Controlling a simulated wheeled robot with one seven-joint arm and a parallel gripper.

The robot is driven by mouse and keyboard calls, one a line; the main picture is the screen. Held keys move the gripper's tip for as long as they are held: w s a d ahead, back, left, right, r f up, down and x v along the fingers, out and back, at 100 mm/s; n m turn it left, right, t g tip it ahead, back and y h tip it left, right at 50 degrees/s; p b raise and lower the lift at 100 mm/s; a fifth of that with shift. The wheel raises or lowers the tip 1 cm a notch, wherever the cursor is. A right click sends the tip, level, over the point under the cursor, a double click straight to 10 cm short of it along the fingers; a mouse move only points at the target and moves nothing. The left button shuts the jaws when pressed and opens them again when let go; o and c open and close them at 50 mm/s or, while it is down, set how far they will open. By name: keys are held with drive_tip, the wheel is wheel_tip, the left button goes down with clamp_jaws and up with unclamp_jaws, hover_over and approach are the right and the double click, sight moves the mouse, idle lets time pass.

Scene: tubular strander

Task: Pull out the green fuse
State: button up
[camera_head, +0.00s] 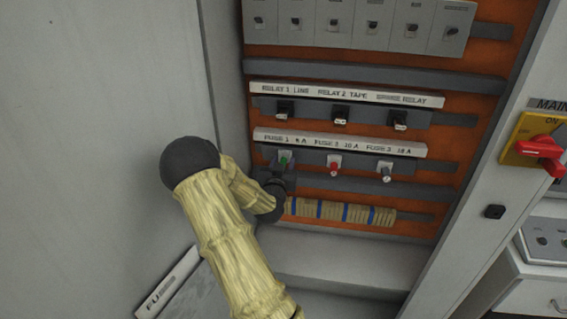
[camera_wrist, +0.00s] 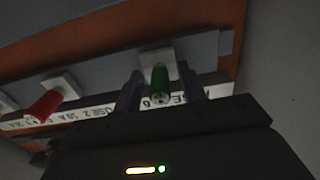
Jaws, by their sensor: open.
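The green fuse (camera_head: 284,159) sits in its pale holder at the left end of the fuse row, under the label strip marked FUSE 1. In the wrist view the green fuse (camera_wrist: 160,84) stands out from its holder (camera_wrist: 157,60) between my two fingers. My gripper (camera_wrist: 160,92) is open, one finger on each side of the fuse; I cannot tell whether either finger touches it. In the head view my gripper (camera_head: 279,172) is dark and partly hidden by my arm, close to the fuse.
The red fuse (camera_head: 334,163) and a grey fuse (camera_head: 385,170) sit to the right. Black relays (camera_head: 341,115) are above, a terminal strip (camera_head: 340,211) below. The cabinet's left wall (camera_head: 223,80) is close beside my arm. A red main switch (camera_head: 540,147) is far right.

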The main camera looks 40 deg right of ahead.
drive_tip(key=shift+b, duration=0.35)
idle(0.3)
clamp_jaws()
drive_tip(key=b+v, duration=0.1)
drive_tip(key=v, duration=0.5)
idle(1.4)
